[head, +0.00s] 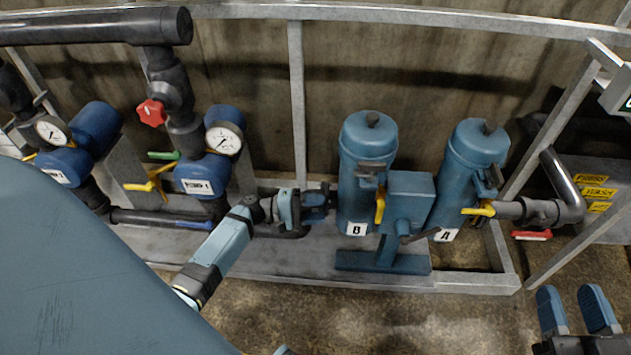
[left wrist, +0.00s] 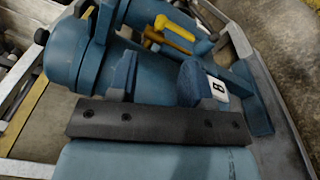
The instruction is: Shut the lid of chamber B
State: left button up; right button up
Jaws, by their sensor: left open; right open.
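Chamber B (head: 358,200) is an upright blue cylinder with a white B label. Its domed blue lid (head: 369,132) with a black knob sits on top; I cannot tell if it is fully shut. A clamp-like fitting (head: 371,168) is on its front below the lid. My left gripper (head: 322,203) is beside the left side of chamber B, low on the body and well below the lid. In the left wrist view its open jaws (left wrist: 158,78) face the chamber body (left wrist: 88,58), with the B label right of them; contact is unclear. My right gripper (head: 573,308) is open and empty at lower right.
Chamber A (head: 466,175) stands right of B, with a blue box (head: 407,198) between them. Yellow handles (head: 380,206) project nearby. Pipes, gauges (head: 223,141) and a red knob (head: 151,112) are at left. A grey rail (head: 297,100) runs behind. The floor in front is clear.

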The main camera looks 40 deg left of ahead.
pick_arm(q)
jog(key=s+d+m+g+y+p, duration=0.1)
jog(key=s+d+f+y+p, duration=0.1)
jog(key=s+d+y+p, duration=0.1)
jog(key=shift+s+d+f+m+g, duration=0.15)
jog(key=shift+s+f+m+g, duration=0.1)
jog(key=shift+m+g, duration=0.15)
dwell(0.4)
